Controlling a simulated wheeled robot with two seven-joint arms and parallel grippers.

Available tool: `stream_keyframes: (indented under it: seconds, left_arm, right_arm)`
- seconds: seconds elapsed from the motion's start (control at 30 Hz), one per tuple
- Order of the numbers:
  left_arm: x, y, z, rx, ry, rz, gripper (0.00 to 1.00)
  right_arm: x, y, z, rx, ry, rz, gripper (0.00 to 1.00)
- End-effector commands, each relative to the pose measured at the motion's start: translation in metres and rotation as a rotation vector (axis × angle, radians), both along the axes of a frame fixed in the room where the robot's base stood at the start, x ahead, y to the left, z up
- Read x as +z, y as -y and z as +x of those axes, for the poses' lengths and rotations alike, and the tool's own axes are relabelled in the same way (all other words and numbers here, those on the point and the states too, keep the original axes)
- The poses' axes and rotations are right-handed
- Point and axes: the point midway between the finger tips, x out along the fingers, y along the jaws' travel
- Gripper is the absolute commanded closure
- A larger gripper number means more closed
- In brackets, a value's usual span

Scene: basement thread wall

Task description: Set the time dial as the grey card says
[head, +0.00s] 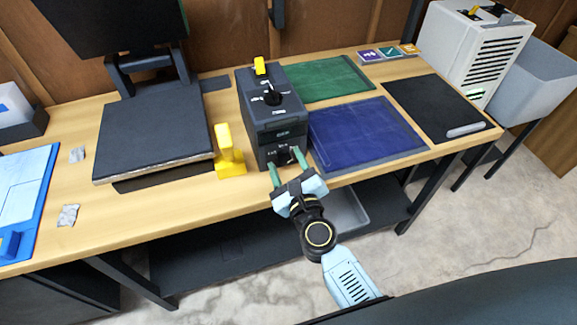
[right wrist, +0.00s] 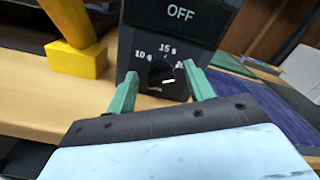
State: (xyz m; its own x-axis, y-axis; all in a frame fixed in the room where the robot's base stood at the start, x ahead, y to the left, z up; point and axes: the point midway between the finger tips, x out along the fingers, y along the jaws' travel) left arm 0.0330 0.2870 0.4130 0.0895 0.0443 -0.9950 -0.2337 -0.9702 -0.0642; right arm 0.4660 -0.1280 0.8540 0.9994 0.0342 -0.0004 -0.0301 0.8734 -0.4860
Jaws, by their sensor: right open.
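The time dial (right wrist: 162,73) is a black knob on the front of a dark grey box (head: 258,115). In the right wrist view, labels "10 s", "15 s" and a partly hidden one starting with "2" surround it. A short white mark on the knob lies nearly level, right of centre; I cannot tell exactly which label it points to. Above it a display reads "OFF". My right gripper (head: 287,175) is open in front of the dial, its green fingers (right wrist: 162,92) on either side of it, with no clear contact. I cannot make out a readable grey card. My left gripper is out of view.
A yellow block-like piece (head: 229,160) stands close left of the box. A dark press-like machine (head: 150,135) stands further left. Blue (head: 365,135) and green (head: 322,80) mats lie to the right. Small coloured cards (head: 390,52) lie at the back right.

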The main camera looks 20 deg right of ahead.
Motion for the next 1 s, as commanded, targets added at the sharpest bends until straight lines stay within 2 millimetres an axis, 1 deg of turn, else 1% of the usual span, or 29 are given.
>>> stream_keyframes:
  seconds: [0.17,0.27,0.5,0.6,0.7,0.83,1.0]
  left_arm:
    - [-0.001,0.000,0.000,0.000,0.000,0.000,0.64]
    - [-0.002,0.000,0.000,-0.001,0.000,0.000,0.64]
    - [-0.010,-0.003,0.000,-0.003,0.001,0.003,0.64]
    - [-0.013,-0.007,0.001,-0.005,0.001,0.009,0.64]
    - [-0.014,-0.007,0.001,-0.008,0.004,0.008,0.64]
    - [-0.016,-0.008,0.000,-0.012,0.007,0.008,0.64]
    - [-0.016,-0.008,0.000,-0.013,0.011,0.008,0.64]
  right_arm:
    - [-0.001,0.001,-0.013,0.000,-0.001,-0.001,0.47]
    - [-0.002,0.001,-0.030,-0.001,-0.003,0.000,0.47]
    - [-0.003,0.003,-0.084,0.001,-0.004,0.000,0.47]
    - [-0.002,0.004,-0.103,0.002,-0.002,-0.002,0.47]
    - [-0.002,0.004,-0.118,0.002,-0.002,-0.001,0.47]
    - [-0.001,0.004,-0.130,0.002,-0.001,-0.001,0.47]
    - [-0.001,0.005,-0.134,0.000,0.000,0.001,0.47]
